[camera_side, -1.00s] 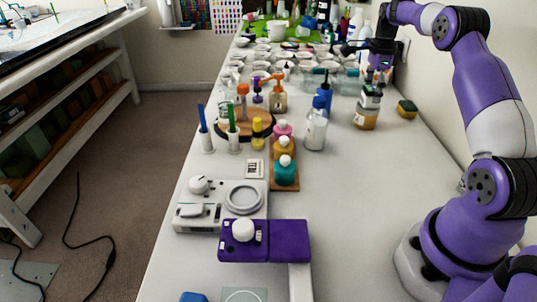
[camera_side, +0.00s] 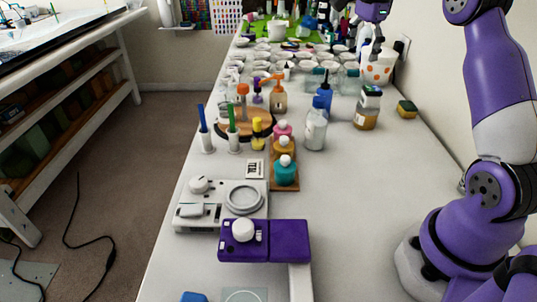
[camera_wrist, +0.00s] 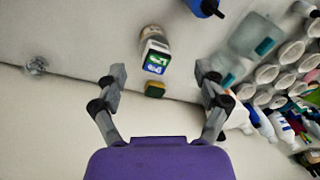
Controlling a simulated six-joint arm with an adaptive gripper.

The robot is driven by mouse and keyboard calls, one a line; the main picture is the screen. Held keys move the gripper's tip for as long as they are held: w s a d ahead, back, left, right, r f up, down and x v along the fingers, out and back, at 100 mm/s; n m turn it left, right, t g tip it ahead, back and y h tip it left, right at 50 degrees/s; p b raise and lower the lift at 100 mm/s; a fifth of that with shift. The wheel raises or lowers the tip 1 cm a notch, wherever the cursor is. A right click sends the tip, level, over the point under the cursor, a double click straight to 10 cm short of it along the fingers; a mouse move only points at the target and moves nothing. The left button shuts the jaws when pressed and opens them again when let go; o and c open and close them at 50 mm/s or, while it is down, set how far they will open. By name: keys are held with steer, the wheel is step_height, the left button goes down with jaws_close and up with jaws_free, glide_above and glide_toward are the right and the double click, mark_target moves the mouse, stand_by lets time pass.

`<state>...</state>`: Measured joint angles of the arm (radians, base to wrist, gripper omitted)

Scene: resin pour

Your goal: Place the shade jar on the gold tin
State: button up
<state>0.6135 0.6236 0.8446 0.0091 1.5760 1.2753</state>
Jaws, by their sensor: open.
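The shade jar (camera_side: 371,93), dark with a pale label, stands upright on the amber-gold tin (camera_side: 366,119) at the right of the bench, as far as the side view shows. In the wrist view the jar (camera_wrist: 156,60) shows its green and blue label, with the tan tin (camera_wrist: 152,34) partly hidden behind it. My gripper (camera_side: 373,38) is above and beyond the stack in the side view, apart from it. In the wrist view my gripper (camera_wrist: 158,74) has its fingers wide apart with nothing held between them.
A yellow and dark green sponge (camera_side: 407,109) lies right of the stack. A blue bottle (camera_side: 325,92) and a clear bottle (camera_side: 316,126) stand to the left.

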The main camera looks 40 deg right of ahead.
steer(key=s+a+r+n+t, duration=0.1)
steer(key=s+a+r+n, duration=0.15)
steer(key=a+n, duration=0.6)
steer(key=s+a+f+n+t, duration=0.1)
steer(key=s+a+f+n, duration=0.2)
steer(key=s+a+n, duration=0.2)
steer(key=s+a+f+n+t, duration=0.2)
steer(key=s+a+f+n, duration=0.1)
steer(key=s+a+n, duration=0.3)
steer(key=a+n, duration=0.2)
steer(key=a, duration=0.2)
steer(key=shift+s+a+t+y, duration=0.25)
steer(key=shift+a+t+y, duration=0.05)
steer(key=shift+a+y, duration=0.1)
